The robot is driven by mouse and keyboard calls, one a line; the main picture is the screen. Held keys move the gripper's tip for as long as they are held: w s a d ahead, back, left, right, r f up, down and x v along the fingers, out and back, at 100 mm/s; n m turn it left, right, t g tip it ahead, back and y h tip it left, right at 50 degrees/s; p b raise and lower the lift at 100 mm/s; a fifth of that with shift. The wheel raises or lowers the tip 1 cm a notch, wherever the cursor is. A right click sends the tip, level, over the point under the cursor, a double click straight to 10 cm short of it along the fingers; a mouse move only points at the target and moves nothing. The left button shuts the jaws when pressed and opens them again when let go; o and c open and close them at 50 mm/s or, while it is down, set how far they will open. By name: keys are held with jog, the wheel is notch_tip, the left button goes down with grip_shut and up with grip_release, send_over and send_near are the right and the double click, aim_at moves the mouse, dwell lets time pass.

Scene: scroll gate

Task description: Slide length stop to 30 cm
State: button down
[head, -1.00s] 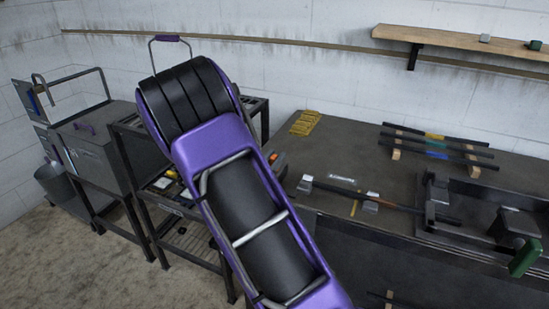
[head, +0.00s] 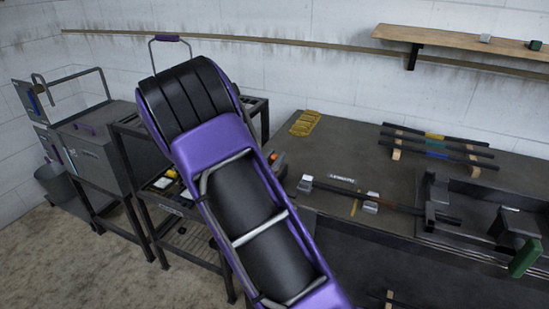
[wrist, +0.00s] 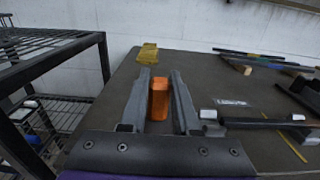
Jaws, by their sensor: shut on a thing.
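My gripper (wrist: 160,76) is in the wrist view, with its two grey fingers on either side of an orange block (wrist: 159,102). I take this block to be the length stop. The gripper is shut on it, over the dark bench top near its left end. The block's lower part and its contact with the bench cannot be made out. In the head view my purple arm hides most of the gripper, and a small orange patch (head: 272,157) shows just right of the arm.
A dark rod (head: 335,191) rests across metal blocks on the bench (head: 330,150), right of my gripper. A white label (head: 343,180) and a yellow line (head: 354,208) lie near it. Yellow pieces (head: 305,123) lie behind. Several rods lie on wooden supports (head: 396,153). A rack (wrist: 55,60) stands left.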

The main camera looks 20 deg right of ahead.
jog(key=w+a, duration=0.5)
jog(key=shift+w+a, duration=0.35)
jog(key=shift+a, duration=0.05)
jog(key=c, duration=0.6)
grip_release()
jog(key=shift+c, duration=0.2)
jog(key=shift+s, duration=0.1)
jog(key=v, duration=1.7)
jog(key=shift+p, duration=0.4)
